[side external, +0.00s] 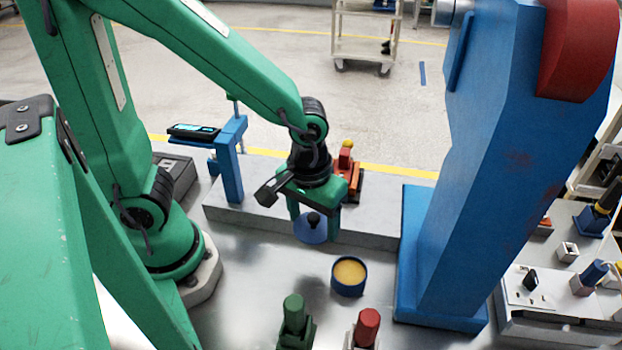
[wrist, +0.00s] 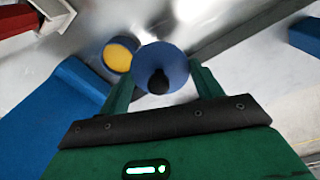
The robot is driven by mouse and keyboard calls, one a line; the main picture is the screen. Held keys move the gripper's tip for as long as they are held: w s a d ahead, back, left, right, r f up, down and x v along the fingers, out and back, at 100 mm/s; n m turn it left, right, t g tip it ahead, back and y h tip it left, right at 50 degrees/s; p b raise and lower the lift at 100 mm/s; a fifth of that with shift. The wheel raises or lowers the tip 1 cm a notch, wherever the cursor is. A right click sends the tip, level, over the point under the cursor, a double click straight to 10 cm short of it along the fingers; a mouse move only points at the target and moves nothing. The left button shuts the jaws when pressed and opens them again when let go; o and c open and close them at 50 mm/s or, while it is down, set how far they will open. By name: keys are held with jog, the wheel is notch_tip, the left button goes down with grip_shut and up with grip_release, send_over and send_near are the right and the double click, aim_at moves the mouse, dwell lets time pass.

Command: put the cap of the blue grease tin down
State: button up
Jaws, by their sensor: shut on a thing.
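The blue cap (side external: 311,233) is a round disc with a black knob on top. My gripper (side external: 314,219) is shut on the cap's knob and points downward. In the wrist view the cap (wrist: 166,62) shows between the fingers of my gripper (wrist: 160,85). The blue grease tin (side external: 348,284) stands open on the metal table, with yellow grease showing inside. It also shows in the wrist view (wrist: 119,54), just left of the cap. The cap is apart from the tin, and I cannot tell exactly how high it is above the table.
A large blue column (side external: 480,180) stands to the right of the tin. Green (side external: 294,315) and red (side external: 366,328) knobbed pieces stand at the front. A raised grey ledge (side external: 240,212) runs behind, with a blue stand (side external: 229,165) at its left. Bare table (side external: 255,290) lies left of the tin.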

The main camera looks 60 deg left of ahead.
jog(key=m, duration=0.3)
jog(key=s+m, duration=0.1)
jog(key=m, duration=0.2)
jog(key=shift+d+m, duration=0.1)
jog(key=shift+m, duration=0.3)
jog(key=m, duration=0.5)
jog(key=shift+s+d+g, duration=0.1)
jog(key=shift+s+g, duration=0.2)
jog(key=shift+s, duration=0.1)
jog(key=m, duration=0.3)
jog(key=s+m, duration=0.1)
jog(key=m, duration=0.2)
jog(key=shift+m, duration=0.3)
jog(key=m, duration=0.3)
jog(key=s+m, duration=0.1)
jog(key=m, duration=0.1)
jog(key=shift+d+r+m, duration=0.1)
jog(key=shift+m, duration=0.3)
jog(key=shift+y, duration=0.3)
send_over(298, 272)
jog(key=shift+w+f, duration=0.1)
jog(key=shift+f, duration=2.85)
jog(key=shift+f, duration=0.1)
jog(key=shift+f, duration=1.95)
